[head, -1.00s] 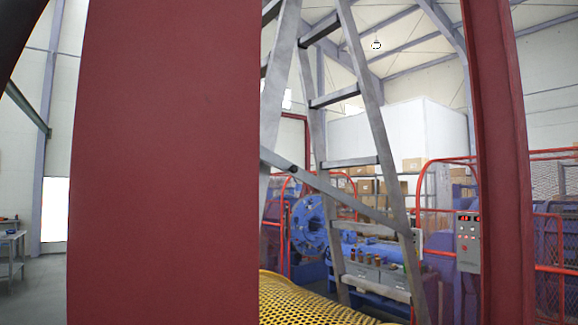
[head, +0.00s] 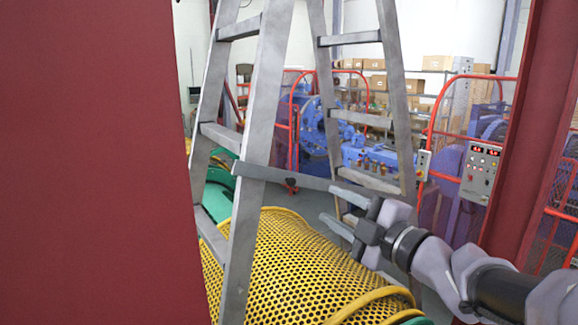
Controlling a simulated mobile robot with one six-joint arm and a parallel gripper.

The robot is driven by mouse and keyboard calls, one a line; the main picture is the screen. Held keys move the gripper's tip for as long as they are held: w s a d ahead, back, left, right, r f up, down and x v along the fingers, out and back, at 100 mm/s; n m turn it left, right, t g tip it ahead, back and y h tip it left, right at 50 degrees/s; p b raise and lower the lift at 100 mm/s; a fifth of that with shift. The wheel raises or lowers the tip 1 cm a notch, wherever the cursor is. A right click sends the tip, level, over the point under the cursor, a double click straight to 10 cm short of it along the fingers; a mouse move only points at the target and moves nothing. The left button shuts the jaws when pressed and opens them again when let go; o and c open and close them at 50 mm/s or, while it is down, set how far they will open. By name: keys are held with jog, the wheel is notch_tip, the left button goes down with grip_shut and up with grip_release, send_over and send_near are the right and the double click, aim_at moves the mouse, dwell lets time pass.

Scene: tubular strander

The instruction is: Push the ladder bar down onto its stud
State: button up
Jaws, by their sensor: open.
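A grey stepladder (head: 253,150) stands open in the head view, with a front and a rear pair of rails. The ladder bar (head: 265,173), a flat grey strip, runs from the front rail rightward toward the rear rails, sloping slightly down. My gripper (head: 328,204) comes in from the lower right, open, with two grey fingers pointing left. Its upper fingertip overlaps the bar's right part in the picture; I cannot tell if they touch. The bar's right end and the stud are hidden or not distinguishable.
Dark red posts (head: 90,160) stand close at left and right. A yellow perforated guard (head: 290,270) lies below and behind the ladder. A control box (head: 481,172) and red-framed mesh guards stand at right. Blue machinery (head: 312,130) is behind the ladder.

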aim_at(293, 183)
jog(key=p+x, duration=0.3)
jog(key=x, duration=1.2)
jog(key=shift+a, duration=0.1)
grip_shut()
dwell(0.6)
